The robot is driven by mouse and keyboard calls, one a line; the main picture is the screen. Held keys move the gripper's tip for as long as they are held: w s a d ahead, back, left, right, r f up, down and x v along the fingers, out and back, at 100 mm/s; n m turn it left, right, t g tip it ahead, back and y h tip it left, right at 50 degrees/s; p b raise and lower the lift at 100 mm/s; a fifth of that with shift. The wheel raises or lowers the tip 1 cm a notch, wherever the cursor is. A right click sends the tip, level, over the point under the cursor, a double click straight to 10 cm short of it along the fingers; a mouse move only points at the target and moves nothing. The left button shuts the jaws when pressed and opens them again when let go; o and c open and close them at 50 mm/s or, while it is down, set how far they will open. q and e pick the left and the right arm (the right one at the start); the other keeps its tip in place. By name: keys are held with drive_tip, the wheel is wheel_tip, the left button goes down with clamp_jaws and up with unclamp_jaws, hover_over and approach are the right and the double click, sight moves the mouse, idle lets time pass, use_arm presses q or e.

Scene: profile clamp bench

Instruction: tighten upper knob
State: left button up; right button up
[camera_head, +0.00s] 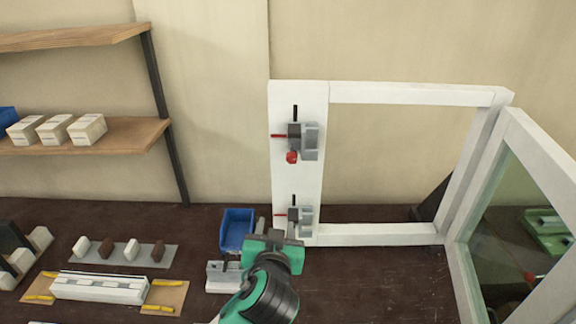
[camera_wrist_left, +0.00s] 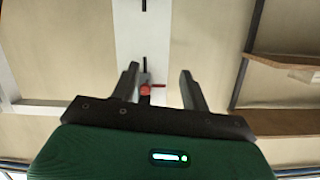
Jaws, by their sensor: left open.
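The upper clamp (camera_head: 309,141) is grey and dark, fixed on the white left post (camera_head: 284,190) of an upright frame. It has a red knob (camera_head: 292,157) below and a thin red rod to its left. A similar lower clamp (camera_head: 301,216) sits further down the post. My left gripper (camera_head: 277,229) is open and empty, low in front of the post's foot, below the upper clamp. In the left wrist view, a red part (camera_wrist_left: 145,90) on the white post shows beyond my left gripper (camera_wrist_left: 159,80), between its fingers but nearer one. I cannot tell which clamp it belongs to.
A blue bin (camera_head: 237,228) and a grey block (camera_head: 222,277) stand close to my left gripper. A glazed sash (camera_head: 520,150) stands open at right. Shelves with white boxes (camera_head: 54,130) hang at left. The dark bench is clear at front centre-right.

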sight(292, 160)
use_arm(q)
wheel_tip(292, 160, up, 8)
drive_tip(key=d+t, duration=0.3)
drive_tip(key=w+p, duration=0.6)
drive_tip(key=w, duration=0.6)
drive_tip(key=shift+r+p, duration=0.1)
drive_tip(key=shift+p, duration=0.2)
drive_tip(key=shift+w+d+p, duration=0.1)
drive_tip(key=shift+w+p, duration=0.2)
drive_tip(key=shift+w, duration=0.45)
drive_tip(key=shift+f, duration=0.2)
